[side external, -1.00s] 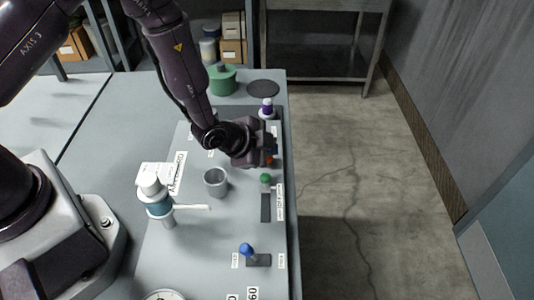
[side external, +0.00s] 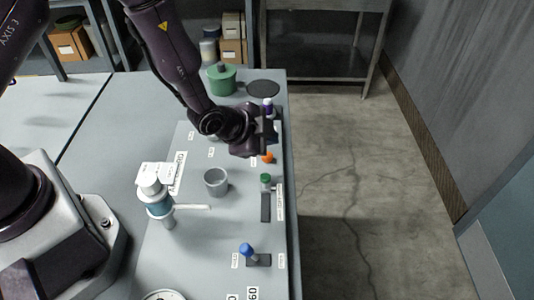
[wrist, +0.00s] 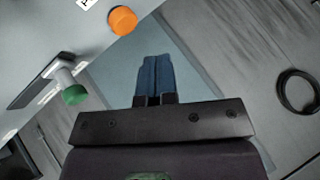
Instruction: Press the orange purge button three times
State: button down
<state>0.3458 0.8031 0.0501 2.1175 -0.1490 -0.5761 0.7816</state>
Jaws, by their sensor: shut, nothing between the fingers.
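The orange purge button (side external: 267,157) sits on the grey panel near the table's right edge. It also shows in the wrist view (wrist: 122,20), at the upper left, with a round flat face. My gripper (wrist: 155,62) is shut and empty, its two blue fingers side by side. In the wrist view the fingertips are apart from the button, to its lower right. In the side view my gripper (side external: 271,130) hangs near the button, just beyond it; the fingertips are hard to make out there.
A green-knobbed lever (side external: 265,178) stands close to the button, and a blue-knobbed one (side external: 247,250) is nearer the camera. A grey cup (side external: 216,181) and a teal-banded device (side external: 158,205) stand to the left.

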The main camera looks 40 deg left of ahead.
aim_at(267, 158)
jog(key=shift+r, duration=1.6)
jog(key=s+g, duration=0.1)
jog(key=s+f+n, duration=0.1)
jog(key=s+f+g, duration=0.1)
jog(key=shift+s+a+f+n+g, duration=0.15)
jog(key=shift+s+a+n+g, duration=0.05)
jog(key=shift+a+n+g, duration=0.1)
jog(key=s+a+r+n, duration=0.4)
jog(key=s+r, duration=0.6)
jog(key=r, duration=0.3)
jog(key=s+a+r+n+y, duration=0.1)
jog(key=s+a+r+n, duration=0.4)
jog(key=s+r, duration=0.5)
jog(key=shift+s+a+r+g, duration=0.2)
jog(key=shift+a+r+g, duration=0.2)
jog(key=shift+a+r, duration=1.1)
jog(key=shift+d+r, duration=0.45)
